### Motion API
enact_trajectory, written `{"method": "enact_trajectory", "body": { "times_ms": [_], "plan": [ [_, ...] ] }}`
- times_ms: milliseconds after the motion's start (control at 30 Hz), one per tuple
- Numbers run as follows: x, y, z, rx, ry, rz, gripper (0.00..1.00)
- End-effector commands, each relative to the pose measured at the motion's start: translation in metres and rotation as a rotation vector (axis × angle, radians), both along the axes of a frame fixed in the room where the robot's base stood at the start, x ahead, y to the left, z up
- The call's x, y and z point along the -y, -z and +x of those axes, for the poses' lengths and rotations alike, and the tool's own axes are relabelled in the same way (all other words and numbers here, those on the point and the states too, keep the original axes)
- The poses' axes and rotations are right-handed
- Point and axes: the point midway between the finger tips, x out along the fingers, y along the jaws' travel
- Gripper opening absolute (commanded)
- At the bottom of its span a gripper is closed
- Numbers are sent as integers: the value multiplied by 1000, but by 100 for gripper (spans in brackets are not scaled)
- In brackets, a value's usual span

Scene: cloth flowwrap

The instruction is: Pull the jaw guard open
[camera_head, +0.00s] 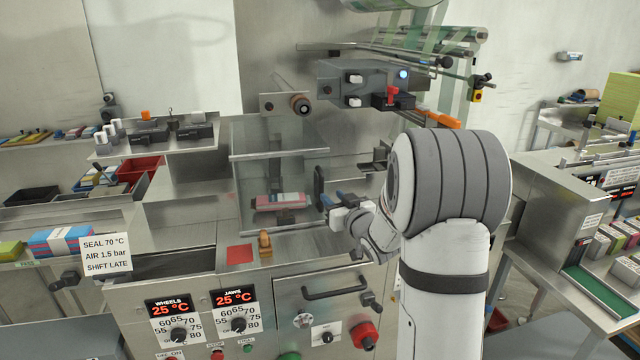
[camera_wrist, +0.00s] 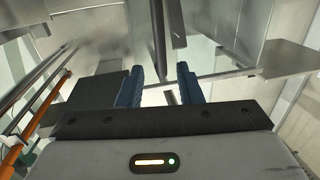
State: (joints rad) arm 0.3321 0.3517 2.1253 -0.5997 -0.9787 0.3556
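The jaw guard (camera_head: 262,170) is a clear panel at the middle of the machine, and it looks closed. A dark upright handle (camera_head: 319,187) stands at its right edge. My gripper (camera_head: 328,201) is just right of the handle, its blue fingers pointing left toward it. In the wrist view my gripper (camera_wrist: 159,85) has its fingers apart with nothing held between them. A dark bar (camera_wrist: 158,40), likely the handle, shows ahead in line with the gap. I cannot tell whether the fingers touch it. A pink-and-white pack (camera_head: 280,202) shows through the panel.
Below are a worktop with a red patch (camera_head: 240,254) and an orange-brown knob (camera_head: 265,243), and a front panel with a black handle (camera_head: 335,288). A grey control box (camera_head: 365,85) and rods are above. A conveyor (camera_head: 600,288) stands at right.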

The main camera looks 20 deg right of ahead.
Motion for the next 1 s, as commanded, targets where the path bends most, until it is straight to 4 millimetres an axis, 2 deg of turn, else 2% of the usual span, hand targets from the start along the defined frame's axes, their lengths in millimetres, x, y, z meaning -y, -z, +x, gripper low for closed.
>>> {"method": "enact_trajectory", "body": {
  "times_ms": [167,400,600,933,1000],
  "plan": [
    [-2,-2,14,17,-12,6,33],
    [-9,-3,52,16,-11,5,33],
    [-12,-2,73,16,-10,5,33],
    [-12,-1,78,16,-8,5,33],
    [-12,-1,77,16,-7,5,28]
  ]
}}
